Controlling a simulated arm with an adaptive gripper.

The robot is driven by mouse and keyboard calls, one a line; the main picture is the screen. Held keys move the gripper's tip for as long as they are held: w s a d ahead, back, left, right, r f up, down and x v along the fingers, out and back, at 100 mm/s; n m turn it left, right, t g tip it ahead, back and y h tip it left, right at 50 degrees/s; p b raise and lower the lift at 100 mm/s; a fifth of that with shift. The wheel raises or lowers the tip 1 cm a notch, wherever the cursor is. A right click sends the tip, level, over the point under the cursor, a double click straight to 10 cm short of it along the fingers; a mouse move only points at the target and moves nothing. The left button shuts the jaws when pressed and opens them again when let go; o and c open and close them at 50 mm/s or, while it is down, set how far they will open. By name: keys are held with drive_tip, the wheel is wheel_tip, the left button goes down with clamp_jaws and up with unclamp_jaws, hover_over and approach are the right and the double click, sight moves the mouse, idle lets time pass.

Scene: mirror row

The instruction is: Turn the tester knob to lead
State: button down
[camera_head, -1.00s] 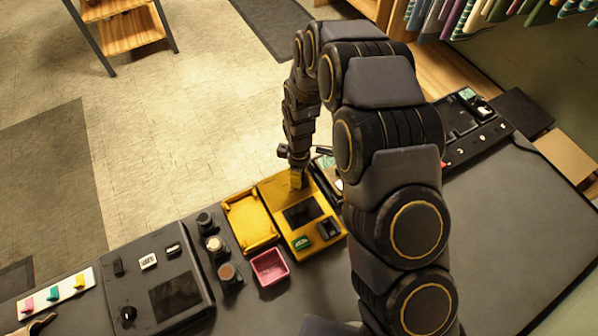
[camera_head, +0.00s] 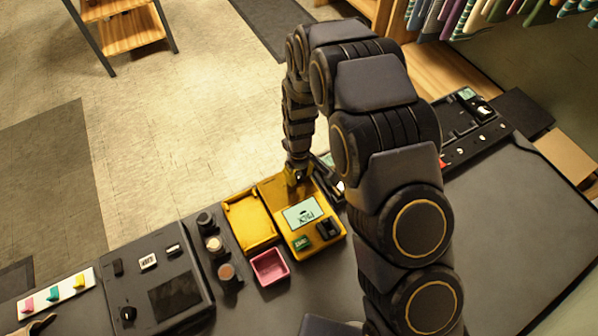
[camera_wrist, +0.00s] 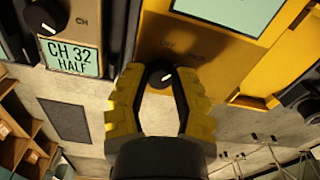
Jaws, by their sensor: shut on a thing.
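The yellow tester (camera_head: 275,195) stands on the bench with its screen (camera_head: 302,213) lit pale green, showing small text I cannot read surely. In the wrist view its face (camera_wrist: 225,62) carries a black knob (camera_wrist: 160,74) with a white pointer line and faint labels around it, one like "OFF". My gripper (camera_wrist: 161,75) has its yellow fingers shut on the knob, one each side. In the head view my gripper (camera_head: 297,178) is at the tester's far end and hides the knob.
Left of the tester are a yellow tray (camera_head: 250,222), a pink bin (camera_head: 270,266) and a dark grey panel (camera_head: 158,285) with a knob. In the wrist view a neighbouring device's display (camera_wrist: 70,59) reads "CH 32 HALF", close on the left.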

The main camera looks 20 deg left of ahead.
drive_tip(key=m, duration=0.5)
drive_tip(key=shift+m, duration=2.6)
drive_tip(key=c, duration=0.8)
unclamp_jaws()
